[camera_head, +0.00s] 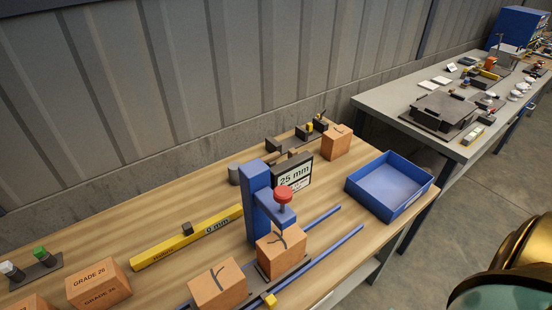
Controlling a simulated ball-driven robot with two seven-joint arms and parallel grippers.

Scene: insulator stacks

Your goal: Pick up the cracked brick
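An orange brick (284,252) with a dark branching crack mark sits on the blue stand (257,205), below its red knob (283,195). A second orange brick (218,287) with a dark crack-like mark stands at the front, left of the stand. A third brick (337,143) at the back, near the blue tray, also bears a small dark mark. From this view I cannot tell which one the task means. Neither of my grippers shows. A gold, rounded part at the lower right seems to be mine.
A brick marked GRADE 26 (98,283) stands at left. A yellow ruler bar (185,237) lies across the wooden table, and a 25 mm display (292,174) is behind the stand. Blue rails (330,250) run in front. The blue tray (385,204) looks empty.

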